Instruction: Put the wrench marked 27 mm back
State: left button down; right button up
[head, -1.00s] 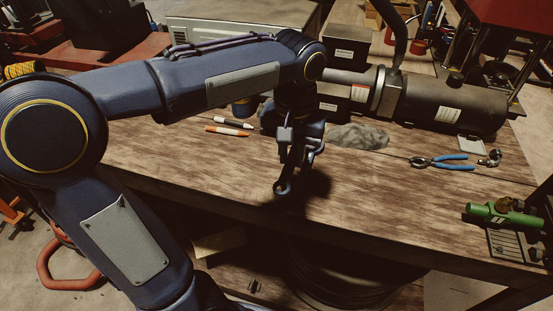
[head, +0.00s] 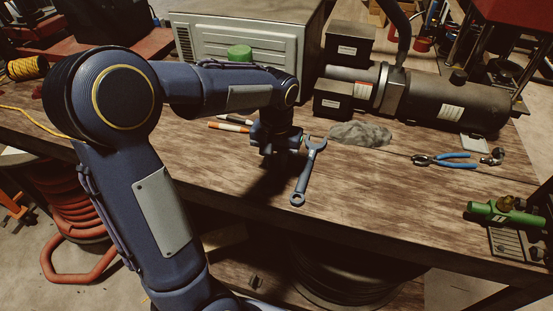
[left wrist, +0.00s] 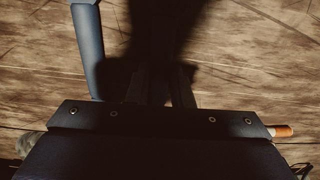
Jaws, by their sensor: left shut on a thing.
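A blue-grey wrench (head: 306,174) shows in the head view, its open jaw up beside my left gripper and its ring end toward the table's front edge. The contact is hidden by the dark gripper. In the left wrist view the wrench's shaft (left wrist: 88,48) stands left of the shadowed fingers (left wrist: 163,88). I cannot read any size mark, nor tell whether the wrench touches the bench. My right gripper is not in view.
The wooden bench (head: 380,205) is clear at centre front. Behind are a grey rag (head: 360,134), black machine (head: 447,100) and markers (head: 228,127). Blue-handled pliers (head: 455,160) and a green fitting (head: 503,215) lie at right. A grey case (head: 235,65) stands behind my left arm.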

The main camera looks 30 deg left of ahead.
pick_arm(q)
jog(key=shift+f, duration=0.1)
jog(key=c, duration=1.3)
grip_release()
notch_tip(320, 180, up, 12)
jog(key=s+d+f+t+h, duration=0.1)
jog(key=s+d+f, duration=0.1)
jog(key=s, duration=0.4)
jog(key=s+d+f+t+h, duration=0.1)
jog(key=s+d+f+t, duration=0.1)
jog(key=s, duration=0.4)
jog(key=s+d+f+m+t+h, duration=0.1)
jog(key=s+d+f+t, duration=0.1)
jog(key=s, duration=0.4)
jog(key=shift+s+d+f+h+p, duration=0.3)
jog(key=shift+f+h+p, duration=0.1)
jog(key=shift+f, duration=0.2)
